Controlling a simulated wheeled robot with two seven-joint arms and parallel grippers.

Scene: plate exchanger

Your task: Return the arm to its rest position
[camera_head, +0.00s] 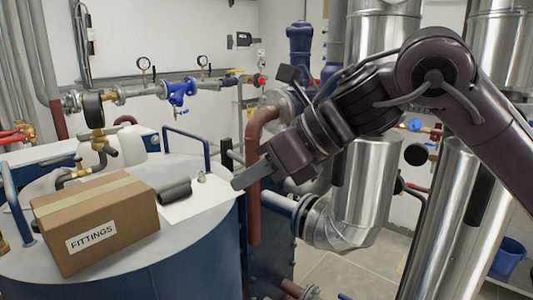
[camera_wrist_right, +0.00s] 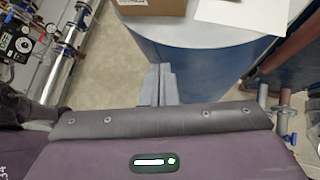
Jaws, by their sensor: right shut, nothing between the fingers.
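My right arm comes in from the right in the head view. Its gripper (camera_head: 238,183) is in front of the red-brown pipe, by the right edge of the round tank top. In the right wrist view the gripper's grey fingers (camera_wrist_right: 160,82) are together and hold nothing, with floor and the blue tank side beyond them. My left gripper is not in view.
A red-brown vertical pipe (camera_head: 253,215) and silver ducts (camera_head: 365,190) stand close to my arm.

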